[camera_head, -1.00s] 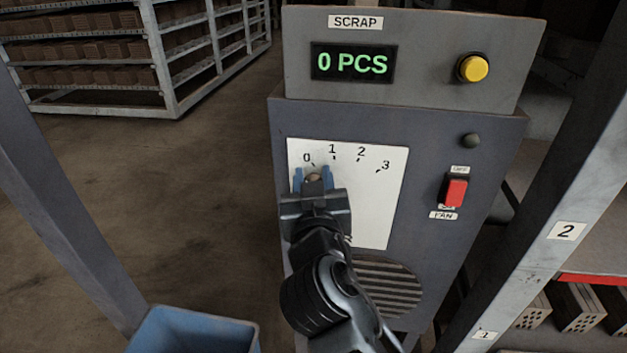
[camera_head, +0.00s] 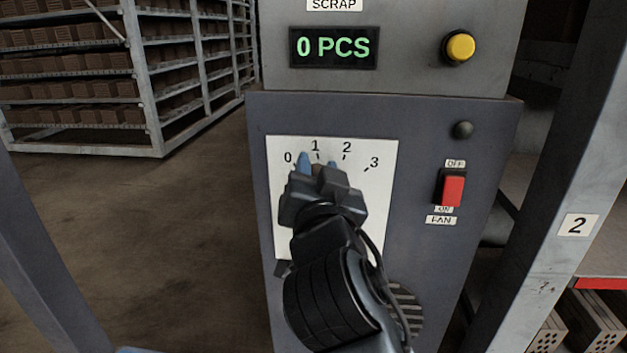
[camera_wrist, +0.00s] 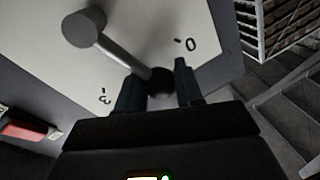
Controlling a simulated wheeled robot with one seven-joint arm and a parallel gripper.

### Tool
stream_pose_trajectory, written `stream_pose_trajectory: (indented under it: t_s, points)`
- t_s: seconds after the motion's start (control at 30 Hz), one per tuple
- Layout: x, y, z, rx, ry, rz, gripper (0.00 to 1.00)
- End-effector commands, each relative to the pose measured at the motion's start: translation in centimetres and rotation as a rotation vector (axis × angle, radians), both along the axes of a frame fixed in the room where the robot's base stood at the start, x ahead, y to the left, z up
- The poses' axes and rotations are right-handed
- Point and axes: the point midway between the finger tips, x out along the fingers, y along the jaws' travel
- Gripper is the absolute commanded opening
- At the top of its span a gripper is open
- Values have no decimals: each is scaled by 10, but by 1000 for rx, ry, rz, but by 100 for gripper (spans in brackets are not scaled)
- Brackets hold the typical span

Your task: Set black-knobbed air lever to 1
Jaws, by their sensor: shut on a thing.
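The air lever's scale is a white plate (camera_head: 375,190) with marks 0, 1, 2 and 3, on the grey cabinet (camera_head: 425,270). My gripper (camera_head: 318,166) is at the plate, its blue fingertips just below the 1 mark. In the wrist view, the lever's grey shaft (camera_wrist: 124,55) runs from a round pivot (camera_wrist: 84,28) to a black knob (camera_wrist: 159,81). The knob sits between the two fingers of my gripper (camera_wrist: 158,90), which is shut on it. In the head view my gripper and arm hide most of the lever.
Right of the plate is a red fan switch (camera_head: 452,189) between OFF and ON labels. Above are a yellow button (camera_head: 460,47) and a display (camera_head: 334,48) reading 0 PCS. A post (camera_head: 545,220) stands at right; open floor (camera_head: 150,260) lies left.

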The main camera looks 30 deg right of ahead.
Motion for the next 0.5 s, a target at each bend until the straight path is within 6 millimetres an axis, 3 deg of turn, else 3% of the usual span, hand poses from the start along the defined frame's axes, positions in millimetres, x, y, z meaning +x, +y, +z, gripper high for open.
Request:
stream_pose_trajectory:
  t_s: [0.17, 0.2, 0.43, 0.5]
  points:
    - [0, -1, 2, -1, -3, -1, 0]
    - [0, -1, 2, -1, -3, -1, 39]
    - [0, 0, 1, -1, 0, 0, 60]
    - [0, 0, 1, -2, 0, -1, 60]
